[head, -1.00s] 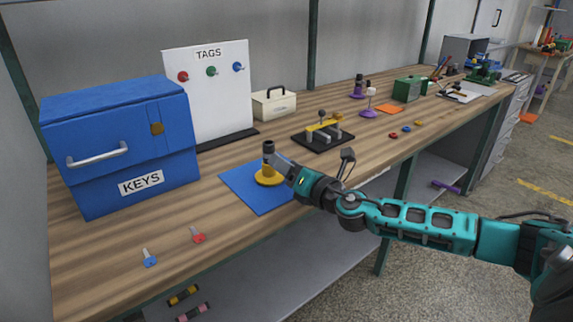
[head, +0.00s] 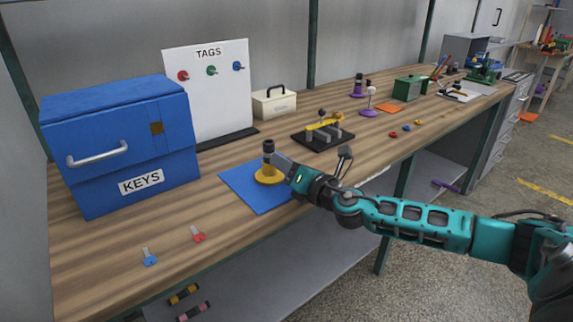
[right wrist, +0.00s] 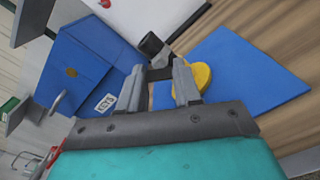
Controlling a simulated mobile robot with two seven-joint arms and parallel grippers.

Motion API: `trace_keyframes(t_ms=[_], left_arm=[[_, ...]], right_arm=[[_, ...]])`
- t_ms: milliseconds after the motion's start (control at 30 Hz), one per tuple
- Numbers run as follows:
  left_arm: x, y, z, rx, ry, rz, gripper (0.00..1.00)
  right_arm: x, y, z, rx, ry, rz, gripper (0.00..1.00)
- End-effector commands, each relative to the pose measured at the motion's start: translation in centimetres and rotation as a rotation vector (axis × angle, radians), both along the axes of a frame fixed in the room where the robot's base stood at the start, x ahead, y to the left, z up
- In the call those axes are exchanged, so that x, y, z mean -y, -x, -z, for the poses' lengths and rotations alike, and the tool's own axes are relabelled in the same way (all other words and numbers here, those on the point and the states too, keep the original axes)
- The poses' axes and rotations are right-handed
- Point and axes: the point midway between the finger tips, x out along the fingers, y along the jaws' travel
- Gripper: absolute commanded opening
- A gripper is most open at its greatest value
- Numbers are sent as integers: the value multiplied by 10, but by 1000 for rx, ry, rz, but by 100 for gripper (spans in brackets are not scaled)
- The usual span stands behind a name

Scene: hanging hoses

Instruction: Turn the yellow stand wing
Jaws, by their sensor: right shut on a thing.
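The yellow stand (head: 266,178) is upright on a blue mat (head: 246,193) in the head view. It has a round yellow base and a dark cylinder on top. In the right wrist view its yellow base (right wrist: 204,76) shows beside one finger, and its dark top (right wrist: 150,45) lies just past the fingertips. My right gripper (head: 277,160) is at the stand's right side, below the dark top. In the right wrist view its fingers (right wrist: 160,76) are shut on a thin dark part, seemingly the stand's wing, which they mostly hide. My left gripper is not in view.
A blue KEYS box (head: 120,145) and a white TAGS board (head: 207,95) stand at the back left. A red key (head: 198,234) and a blue key (head: 149,257) lie near the front edge. A black fixture with a yellow bar (head: 322,137) lies right of the mat.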

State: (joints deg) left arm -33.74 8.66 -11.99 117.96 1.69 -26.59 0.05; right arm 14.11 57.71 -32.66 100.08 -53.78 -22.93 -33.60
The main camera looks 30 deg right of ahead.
Motion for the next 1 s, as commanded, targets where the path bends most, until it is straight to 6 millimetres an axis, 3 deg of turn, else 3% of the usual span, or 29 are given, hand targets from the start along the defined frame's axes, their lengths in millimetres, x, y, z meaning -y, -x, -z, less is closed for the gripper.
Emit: trace_keyframes(t_ms=[367, 1000], left_arm=[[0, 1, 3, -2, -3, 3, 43], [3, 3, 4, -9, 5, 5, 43]], right_arm=[[0, 0, 1, -4, -68, 1, 3], [0, 0, 0, -37, -477, 1, 3]])
